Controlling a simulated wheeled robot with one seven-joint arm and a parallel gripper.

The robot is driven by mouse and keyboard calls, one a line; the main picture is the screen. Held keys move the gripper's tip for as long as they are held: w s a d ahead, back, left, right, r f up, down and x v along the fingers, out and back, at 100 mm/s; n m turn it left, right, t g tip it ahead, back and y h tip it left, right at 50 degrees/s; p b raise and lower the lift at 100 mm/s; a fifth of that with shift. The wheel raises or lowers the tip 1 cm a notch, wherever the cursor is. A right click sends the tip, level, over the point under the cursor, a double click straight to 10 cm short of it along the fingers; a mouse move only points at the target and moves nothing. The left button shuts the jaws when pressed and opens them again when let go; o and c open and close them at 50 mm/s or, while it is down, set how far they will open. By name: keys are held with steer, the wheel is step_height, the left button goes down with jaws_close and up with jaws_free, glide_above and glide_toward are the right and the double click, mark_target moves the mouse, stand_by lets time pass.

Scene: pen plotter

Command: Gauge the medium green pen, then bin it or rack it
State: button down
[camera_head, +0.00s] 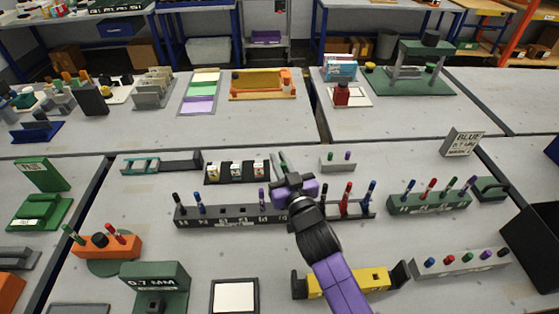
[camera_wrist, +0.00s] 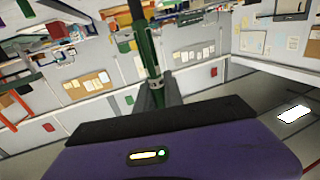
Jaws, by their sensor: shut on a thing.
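My gripper (camera_head: 292,184) is shut on a green pen (camera_head: 283,161), above the middle of the table. The pen (camera_wrist: 147,50) stands up between the dark fingers in the wrist view (camera_wrist: 158,97); its lower end is hidden. A long black rack (camera_head: 226,222) lies below and behind my gripper, with blue, purple and red pens in it. A green rack (camera_head: 428,207) to the right holds several pens. A green block marked 0.7 MM (camera_head: 155,279) stands at the front left. A black open bin (camera_head: 535,246) is at the right edge.
A sign reading BLUE (camera_head: 463,142) stands at the back right. A yellow block (camera_head: 362,282) between dark ends lies under my arm. An orange pen holder (camera_head: 105,247) is at the left. A grey strip with capped pens (camera_head: 460,264) lies front right. A white-topped pad (camera_head: 234,296) is at the front.

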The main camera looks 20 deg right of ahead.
steer(key=shift+f+b, duration=2)
steer(key=shift+f, duration=0.2)
steer(key=shift+f+b, duration=2.8)
steer(key=shift+b, duration=0.3)
steer(key=c, duration=1.4)
jaws_free()
steer(key=shift+o, duration=0.2)
step_height(320, 180, up, 20)
steer(key=p, duration=0.2)
